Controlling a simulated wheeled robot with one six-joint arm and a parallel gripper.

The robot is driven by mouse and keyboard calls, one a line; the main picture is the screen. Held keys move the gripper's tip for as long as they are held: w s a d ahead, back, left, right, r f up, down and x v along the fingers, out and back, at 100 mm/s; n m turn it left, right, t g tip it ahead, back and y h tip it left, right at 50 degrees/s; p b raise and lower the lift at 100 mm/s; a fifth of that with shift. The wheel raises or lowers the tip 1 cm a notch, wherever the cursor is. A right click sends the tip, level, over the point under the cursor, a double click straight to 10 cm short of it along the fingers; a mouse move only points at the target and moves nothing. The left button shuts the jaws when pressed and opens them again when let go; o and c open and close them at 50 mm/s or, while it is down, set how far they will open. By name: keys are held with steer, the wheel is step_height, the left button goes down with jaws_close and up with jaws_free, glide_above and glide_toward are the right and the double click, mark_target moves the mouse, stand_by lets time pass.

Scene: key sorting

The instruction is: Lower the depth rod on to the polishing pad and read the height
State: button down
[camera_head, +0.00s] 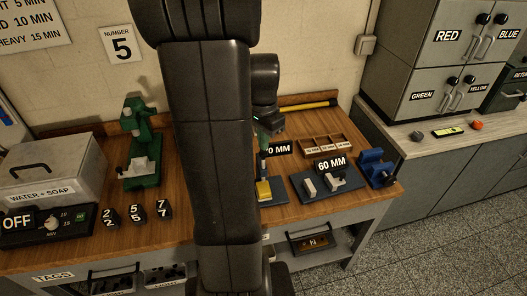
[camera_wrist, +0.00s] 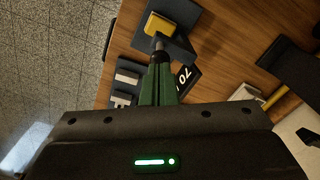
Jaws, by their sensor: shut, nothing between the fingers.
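A yellow block (camera_head: 263,190), which looks like the polishing pad, sits on a dark blue plate (camera_head: 278,191) on the bench. It also shows in the wrist view (camera_wrist: 158,25). My gripper (camera_head: 262,146) is above this plate, its green fingers shut together and pointing down. In the wrist view my gripper's closed fingertips (camera_wrist: 160,58) are dark, near a short grey rod-like piece (camera_wrist: 159,45), likely the depth rod, between them and the block. I cannot tell whether fingers and rod touch, or rod and block. A "70 MM" sign (camera_wrist: 185,78) stands beside it, partly hidden in the head view.
A second blue plate (camera_head: 325,197) with grey blocks and a "60 MM" sign (camera_head: 331,163) is to the right, near a blue vise-like tool (camera_head: 376,168). A wooden compartment tray (camera_head: 323,139) is behind. My arm hides the bench's middle. A green machine (camera_head: 140,145) stands left.

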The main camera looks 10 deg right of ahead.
mark_target(263, 153)
steer(key=shift+f+b, duration=1.8)
steer(key=shift+f, duration=0.75)
stand_by(1.7)
steer(key=shift+r, duration=0.1)
stand_by(0.3)
steer(key=shift+r+p, duration=2.95)
steer(key=shift+r, duration=0.55)
steer(key=shift+f, duration=0.15)
step_height(263, 153, down, 6)
steer(key=b, duration=0.5)
steer(key=shift+f+b, duration=0.25)
steer(key=shift+b, duration=0.05)
